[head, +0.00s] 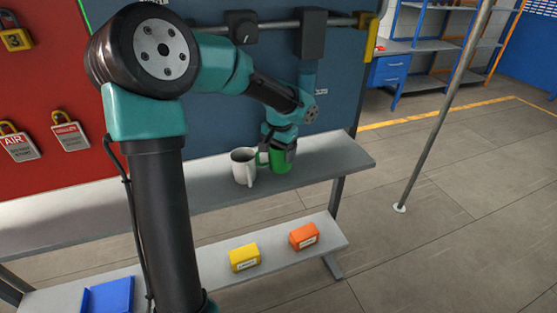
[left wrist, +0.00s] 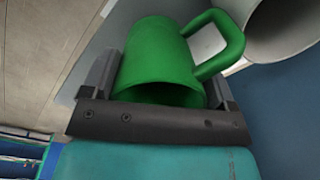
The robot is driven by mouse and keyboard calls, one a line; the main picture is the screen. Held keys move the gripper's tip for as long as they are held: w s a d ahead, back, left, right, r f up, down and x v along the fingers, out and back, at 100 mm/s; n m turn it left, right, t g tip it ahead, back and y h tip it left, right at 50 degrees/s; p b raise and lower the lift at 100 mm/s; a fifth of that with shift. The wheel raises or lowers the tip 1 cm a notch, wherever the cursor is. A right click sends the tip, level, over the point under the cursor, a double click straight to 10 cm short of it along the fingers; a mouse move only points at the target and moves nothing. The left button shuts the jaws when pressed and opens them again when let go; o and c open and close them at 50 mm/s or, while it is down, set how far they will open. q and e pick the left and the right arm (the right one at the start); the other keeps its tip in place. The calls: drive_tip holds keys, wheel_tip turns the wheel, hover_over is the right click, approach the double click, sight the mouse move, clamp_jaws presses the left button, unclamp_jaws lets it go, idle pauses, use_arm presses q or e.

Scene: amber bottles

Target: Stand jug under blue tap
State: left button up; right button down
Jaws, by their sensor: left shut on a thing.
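A green jug (head: 281,165) with a side handle stands upright at the shelf, right of a white jug (head: 243,168). My left gripper (head: 280,148) comes down on the green jug from above and is shut on it. In the left wrist view the green jug (left wrist: 155,55) sits between the two fingers, its handle to the upper right. The white jug's open mouth (left wrist: 285,25) is close beside that handle. I cannot tell whether the green jug's base touches the shelf. A dark valve block (head: 311,35) is above on the pipe; a blue piece below it may be a tap, partly hidden by my arm.
The grey upper shelf (head: 340,160) has free room right of the green jug. The lower shelf (head: 285,262) holds a yellow box (head: 244,257), an orange box (head: 303,236) and a blue tray (head: 108,295). Another dark block (head: 241,27) is on the pipe further left.

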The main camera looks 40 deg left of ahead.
sight(279, 160)
use_arm(q)
drive_tip(key=shift+f, duration=1.65)
drive_tip(key=shift+f, duration=0.15)
drive_tip(key=o, duration=0.8)
drive_tip(key=shift+o, duration=0.2)
wheel_tip(279, 160, up, 12)
drive_tip(key=shift+d+r, duration=0.2)
drive_tip(key=shift+d, duration=0.1)
